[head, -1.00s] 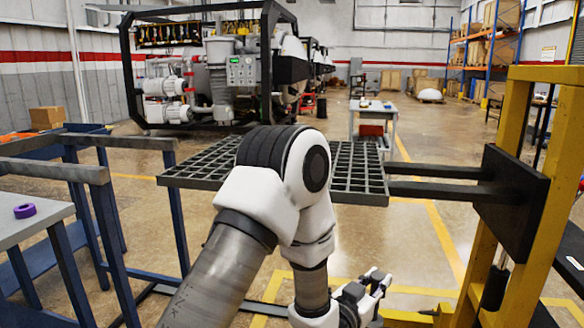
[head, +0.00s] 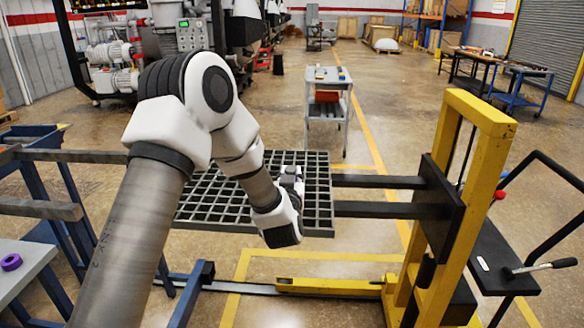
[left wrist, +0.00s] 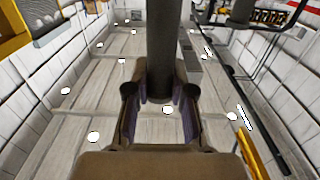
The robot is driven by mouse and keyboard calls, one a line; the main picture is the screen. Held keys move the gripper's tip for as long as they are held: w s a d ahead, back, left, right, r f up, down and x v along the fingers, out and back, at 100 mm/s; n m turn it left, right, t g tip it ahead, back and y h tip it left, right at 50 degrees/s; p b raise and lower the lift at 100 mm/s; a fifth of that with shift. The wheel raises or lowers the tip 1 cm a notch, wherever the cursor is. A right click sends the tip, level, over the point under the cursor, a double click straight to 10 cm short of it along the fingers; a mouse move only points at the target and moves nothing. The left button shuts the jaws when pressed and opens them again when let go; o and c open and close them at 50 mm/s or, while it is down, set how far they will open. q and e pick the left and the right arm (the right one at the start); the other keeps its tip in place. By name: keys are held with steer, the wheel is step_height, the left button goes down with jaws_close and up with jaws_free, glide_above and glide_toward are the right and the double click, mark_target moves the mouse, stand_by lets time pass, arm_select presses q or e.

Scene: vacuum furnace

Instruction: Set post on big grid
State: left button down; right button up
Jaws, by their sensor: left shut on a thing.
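My left gripper (head: 291,178) shows at the right part of the big grid (head: 320,200), a dark lattice plate held level on the lift's forks. In the left wrist view its jaws (left wrist: 160,108) are shut on a dark, round post (left wrist: 161,45), with purplish pads on either side. The post reaches up out of the top of that picture. In the head view I cannot make out the post, and I cannot tell how high the gripper is over the grid. My right gripper is not in view.
The yellow lift (head: 455,190) stands to the right, its dark forks (head: 380,209) under the grid. A blue frame (head: 85,200) and a table with a purple ring (head: 11,262) are at the left. A grey cart (head: 328,80) stands behind. Open floor lies between.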

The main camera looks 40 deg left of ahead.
arm_select(q)
steer(key=w+a+f+p, duration=0.1)
steer(key=w+f+p, duration=0.2)
steer(key=w, duration=0.5)
steer(key=shift+w+a+f, duration=0.25)
steer(key=shift+w+f, duration=0.05)
steer(key=shift+f, duration=0.5)
steer(key=c, duration=1)
jaws_free()
steer(key=shift+r, duration=0.15)
